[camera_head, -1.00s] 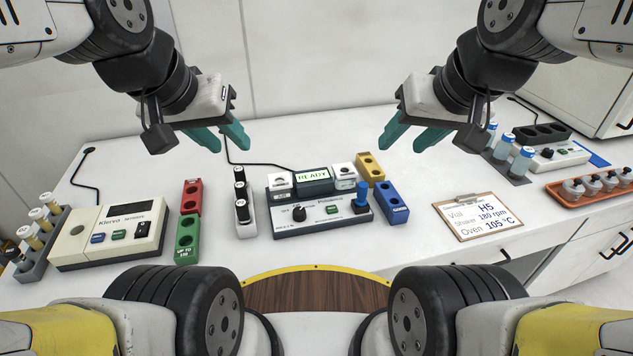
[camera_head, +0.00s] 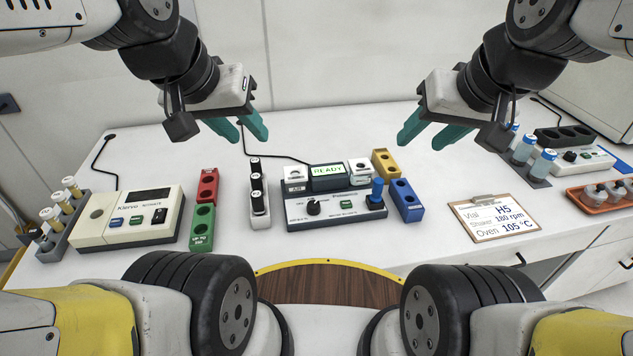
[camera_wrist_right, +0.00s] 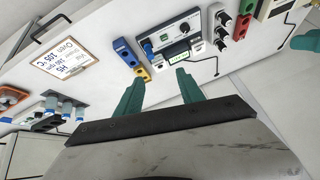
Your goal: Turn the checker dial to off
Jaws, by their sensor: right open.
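The checker (camera_head: 335,208) is a dark blue-grey box with a white front panel in the middle of the table. Its display (camera_head: 328,170) reads READY. A black dial (camera_head: 313,207) is on its front left, with a green button (camera_head: 347,205) beside it. A blue-capped vial (camera_head: 376,190) stands at its right end. The checker also shows in the right wrist view (camera_wrist_right: 176,35). My left gripper (camera_head: 240,132) is open and empty, above the back of the table. My right gripper (camera_head: 420,134) is open and empty, up and behind the checker's right side.
Red-green (camera_head: 204,210), yellow (camera_head: 386,162) and blue (camera_head: 406,200) racks flank the checker, with a white rack of black-capped vials (camera_head: 259,200). A beige Klevo device (camera_head: 130,217) is at left. A clipboard (camera_head: 494,217) and orange tray (camera_head: 600,195) are at right.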

